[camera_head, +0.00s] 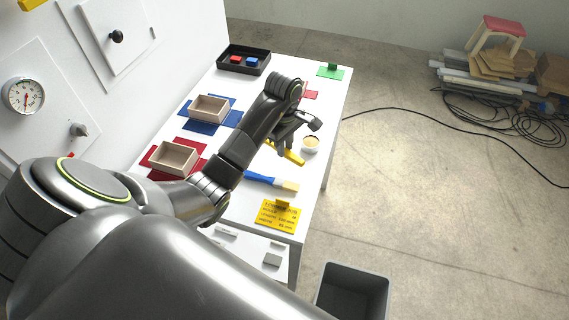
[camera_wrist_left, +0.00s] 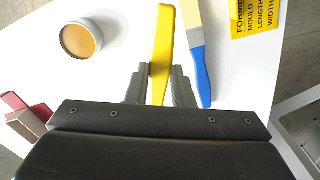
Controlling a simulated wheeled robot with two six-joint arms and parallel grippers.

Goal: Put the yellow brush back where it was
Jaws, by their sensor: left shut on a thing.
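My left gripper (camera_head: 287,138) is shut on the yellow brush (camera_head: 292,157), over the right part of the white table. I cannot tell whether the brush touches the table. A blue-handled brush with a pale head (camera_head: 270,181) lies on the table beside it, nearer the front; it also shows in the left wrist view (camera_wrist_left: 199,70). My right gripper is not in view.
A small round pot with orange-brown contents (camera_head: 310,144) stands close to the gripper. A yellow lettered card (camera_head: 278,214) lies at the front. Beige boxes (camera_head: 209,108) (camera_head: 173,158) sit on blue and red pieces at left. A black tray (camera_head: 244,60) is at the back.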

